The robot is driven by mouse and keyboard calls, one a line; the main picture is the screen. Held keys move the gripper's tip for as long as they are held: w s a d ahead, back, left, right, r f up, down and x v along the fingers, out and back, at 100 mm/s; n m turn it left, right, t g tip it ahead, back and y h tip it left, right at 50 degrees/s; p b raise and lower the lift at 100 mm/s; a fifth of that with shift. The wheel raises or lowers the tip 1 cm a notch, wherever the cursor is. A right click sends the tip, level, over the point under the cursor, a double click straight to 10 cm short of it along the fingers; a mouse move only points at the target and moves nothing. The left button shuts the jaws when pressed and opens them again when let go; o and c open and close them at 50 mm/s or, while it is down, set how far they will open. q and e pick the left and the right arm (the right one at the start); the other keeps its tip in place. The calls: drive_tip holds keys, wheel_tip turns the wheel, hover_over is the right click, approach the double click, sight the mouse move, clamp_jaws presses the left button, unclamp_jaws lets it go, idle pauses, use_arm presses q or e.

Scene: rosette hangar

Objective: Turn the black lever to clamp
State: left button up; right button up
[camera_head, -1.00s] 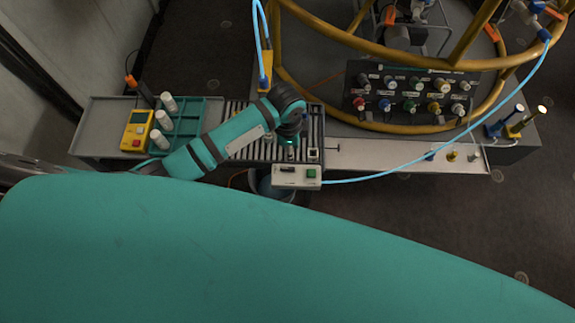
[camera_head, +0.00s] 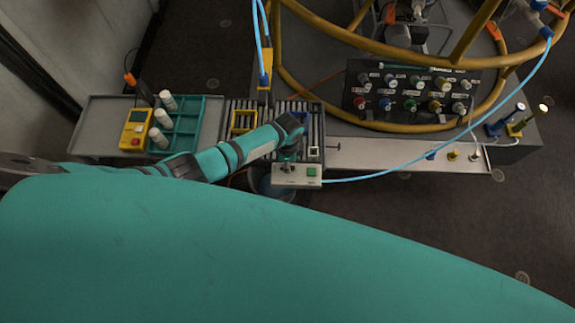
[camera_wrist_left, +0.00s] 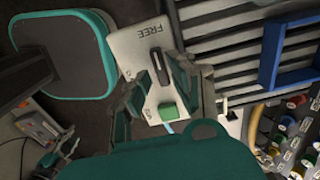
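The black lever (camera_wrist_left: 159,66) stands on a pale control box, seen in the left wrist view (camera_wrist_left: 137,48) and in the head view (camera_head: 299,183). The word FREE is printed near one end of the lever. A green button (camera_wrist_left: 168,111) is on the same box, also visible in the head view (camera_head: 312,171). My left gripper (camera_wrist_left: 166,72) is open, with one finger on each side of the lever. I cannot tell whether either finger touches it. In the head view my left gripper (camera_head: 287,167) covers the lever. My right gripper is not in view.
Behind the box lies a slatted roller bed (camera_head: 311,122) with a yellow frame (camera_head: 243,120). A teal rack (camera_head: 186,128) with white cylinders and a yellow device (camera_head: 136,129) stand left. A knob panel (camera_head: 410,92) and a blue hose (camera_head: 400,168) are to the right.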

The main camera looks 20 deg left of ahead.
use_arm(q)
drive_tip(key=shift+f, duration=1.2)
clamp_jaws()
